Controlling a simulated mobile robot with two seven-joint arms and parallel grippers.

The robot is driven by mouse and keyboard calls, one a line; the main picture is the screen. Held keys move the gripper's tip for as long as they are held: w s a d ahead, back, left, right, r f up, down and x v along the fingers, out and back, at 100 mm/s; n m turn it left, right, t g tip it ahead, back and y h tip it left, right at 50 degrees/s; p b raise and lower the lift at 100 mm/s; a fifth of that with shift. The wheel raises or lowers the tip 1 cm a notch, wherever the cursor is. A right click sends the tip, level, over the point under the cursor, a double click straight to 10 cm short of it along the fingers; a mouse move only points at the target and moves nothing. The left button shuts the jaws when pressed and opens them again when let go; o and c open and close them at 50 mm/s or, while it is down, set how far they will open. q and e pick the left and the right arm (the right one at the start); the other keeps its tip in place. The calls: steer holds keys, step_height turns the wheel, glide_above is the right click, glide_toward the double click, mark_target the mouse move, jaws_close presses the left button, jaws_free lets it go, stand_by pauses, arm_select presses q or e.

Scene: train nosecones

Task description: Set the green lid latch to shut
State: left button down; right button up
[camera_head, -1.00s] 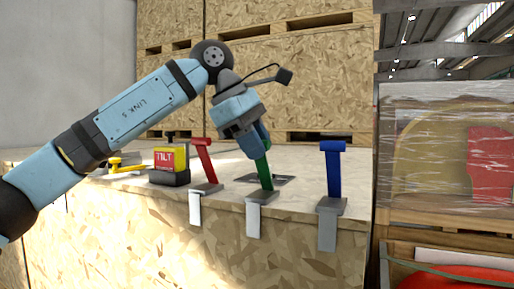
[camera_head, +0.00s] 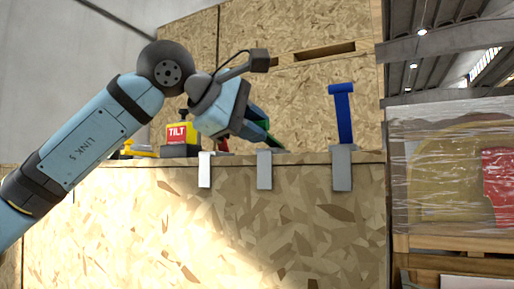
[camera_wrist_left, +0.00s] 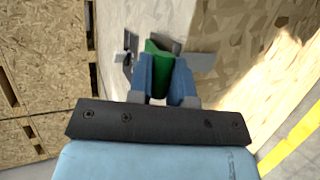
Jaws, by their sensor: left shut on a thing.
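The green lid latch (camera_head: 270,139) is mostly hidden behind my left gripper (camera_head: 261,128) in the head view. Its lower end shows above a grey plate (camera_head: 264,170) at the crate's top front edge. The latch leans to the left. In the left wrist view, the green latch (camera_wrist_left: 158,47) shows between the two blue fingers of my left gripper (camera_wrist_left: 165,72), which are shut on it. A grey bracket lies beyond it. My right gripper is not in view.
The blue latch (camera_head: 342,118) stands upright to the right. Only a bit of the red latch (camera_head: 222,146) shows below my gripper. A wrapped pallet load (camera_head: 445,170) stands at the right.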

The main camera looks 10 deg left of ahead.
arm_select(q)
steer(key=shift+s+f+t+h+b, duration=0.15)
steer(key=shift+f+t+h+b, duration=0.15)
steer(key=shift+f+t+b, duration=0.35)
steer(key=shift+f+g+b, duration=0.35)
steer(key=shift+b, duration=0.1)
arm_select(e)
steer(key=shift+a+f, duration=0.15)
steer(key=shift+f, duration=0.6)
arm_select(q)
steer(key=shift+f, duration=0.25)
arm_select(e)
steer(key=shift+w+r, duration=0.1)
arm_select(q)
steer(key=c, duration=1.1)
jaws_free()
steer(key=shift+o, duration=0.2)
steer(key=shift+s+a, duration=0.1)
steer(key=v, duration=1.3)
steer(key=shift+s+a+b, duration=0.15)
steer(key=shift+s+b, duration=0.15)
